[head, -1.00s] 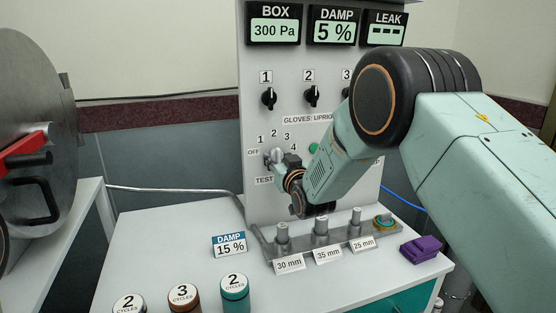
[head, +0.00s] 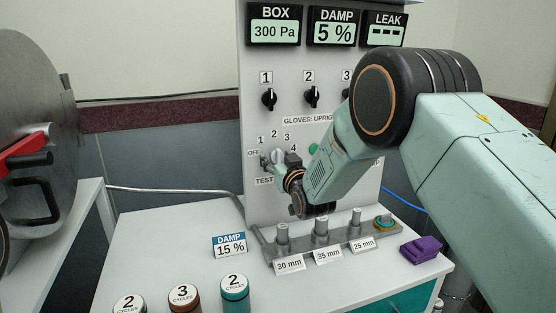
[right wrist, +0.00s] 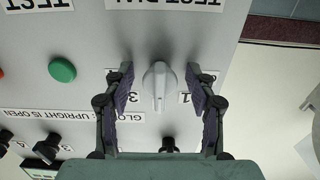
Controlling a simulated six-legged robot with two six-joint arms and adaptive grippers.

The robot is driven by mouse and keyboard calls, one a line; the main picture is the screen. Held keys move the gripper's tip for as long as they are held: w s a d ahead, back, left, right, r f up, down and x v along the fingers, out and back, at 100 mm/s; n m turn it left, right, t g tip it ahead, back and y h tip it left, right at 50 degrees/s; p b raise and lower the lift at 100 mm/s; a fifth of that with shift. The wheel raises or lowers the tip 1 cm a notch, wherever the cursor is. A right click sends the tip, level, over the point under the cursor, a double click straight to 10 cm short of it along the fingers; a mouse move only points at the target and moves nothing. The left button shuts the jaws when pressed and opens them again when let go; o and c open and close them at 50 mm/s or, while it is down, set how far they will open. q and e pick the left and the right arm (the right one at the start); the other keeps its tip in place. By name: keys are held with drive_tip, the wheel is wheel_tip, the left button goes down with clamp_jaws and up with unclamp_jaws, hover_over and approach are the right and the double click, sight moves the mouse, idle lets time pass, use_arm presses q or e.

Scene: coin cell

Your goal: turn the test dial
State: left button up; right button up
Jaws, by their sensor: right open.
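The test dial is a pale grey knob with a raised ridge on the upright panel. It shows in the right wrist view (right wrist: 159,85), where the panel appears upside down and the ridge runs nearly straight up and down. In the head view the dial (head: 276,158) is partly covered by my right gripper (head: 279,162). In the right wrist view my right gripper (right wrist: 159,77) is open, one finger on each side of the dial. A gap shows between each finger and the knob. The numbers 1 and 3 show beside the fingers. My left gripper is not in view.
Black switches (head: 269,98) sit above the dial, and a green button (right wrist: 62,70) is beside it. A grey rack with short posts (head: 321,238) stands below my right arm. Capped jars (head: 235,290) and a purple block (head: 419,250) are on the white table (head: 160,230).

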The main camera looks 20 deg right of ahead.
drive_tip(key=s, duration=1.2)
drive_tip(key=shift+d, duration=0.2)
drive_tip(key=shift+s, duration=0.1)
